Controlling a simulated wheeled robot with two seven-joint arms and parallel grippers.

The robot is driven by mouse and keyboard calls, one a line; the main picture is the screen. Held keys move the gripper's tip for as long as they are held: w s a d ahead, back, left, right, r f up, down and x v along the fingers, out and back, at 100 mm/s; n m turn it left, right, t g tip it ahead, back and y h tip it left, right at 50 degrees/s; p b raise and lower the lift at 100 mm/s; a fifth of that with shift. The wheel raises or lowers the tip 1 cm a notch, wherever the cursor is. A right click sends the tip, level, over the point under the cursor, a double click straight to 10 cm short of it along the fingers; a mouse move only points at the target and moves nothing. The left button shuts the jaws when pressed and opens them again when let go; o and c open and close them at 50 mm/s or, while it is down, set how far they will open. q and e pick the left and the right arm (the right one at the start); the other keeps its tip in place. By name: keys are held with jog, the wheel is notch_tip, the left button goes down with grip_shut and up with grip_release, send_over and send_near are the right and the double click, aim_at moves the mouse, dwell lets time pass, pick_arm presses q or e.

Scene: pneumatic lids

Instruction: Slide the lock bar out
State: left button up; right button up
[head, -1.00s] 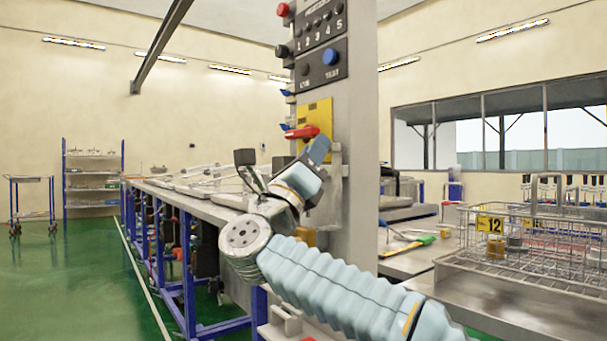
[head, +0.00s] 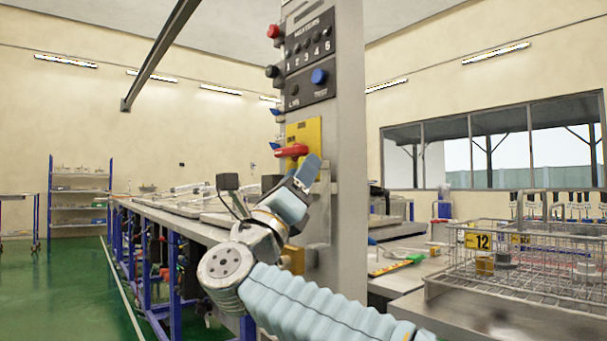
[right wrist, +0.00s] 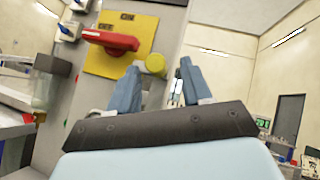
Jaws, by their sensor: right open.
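The red handle (head: 292,150) sits on a yellow plate (head: 312,132) on the grey post; it also shows in the right wrist view (right wrist: 110,40). In that view a yellow round-ended piece (right wrist: 152,64) lies just right of the handle, near my fingertips. I cannot tell whether it belongs to the lock bar, and the bar itself is not clearly visible. My right gripper (head: 307,170) is at the post, just below and right of the handle. In the right wrist view its blue fingers (right wrist: 158,72) are apart, with nothing clearly held. My left gripper is not in view.
The post carries a dark button panel (head: 309,65) above the plate, with red and black knobs on its left edge. A long bench (head: 175,225) runs back on the left. A wire basket (head: 515,262) stands on the bench at right. The green floor at left is clear.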

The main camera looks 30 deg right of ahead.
jog(key=b+v, duration=0.3)
jog(key=v, duration=0.9)
